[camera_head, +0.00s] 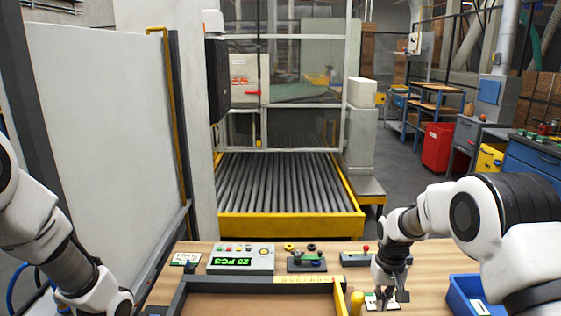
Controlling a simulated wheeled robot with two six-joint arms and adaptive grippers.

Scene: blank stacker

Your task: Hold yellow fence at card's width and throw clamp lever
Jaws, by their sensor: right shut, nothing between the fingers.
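A dark-edged frame (230,284) lies at the front of the wooden table, with a yellow marked strip (305,280) on its far edge. A grey block with a red ball-ended lever (366,248) is at the table's back right. My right gripper (388,296) is shut and empty, pointing down just right of the yellow piece, over a white and dark card-like plate (376,304). My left gripper (124,303) is at the bottom left edge, partly cut off.
A control box with a green display (240,259) and a dark block with round knobs (305,262) stand at the table's back. A blue bin (467,294) is at the right. A roller conveyor (280,185) lies beyond.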

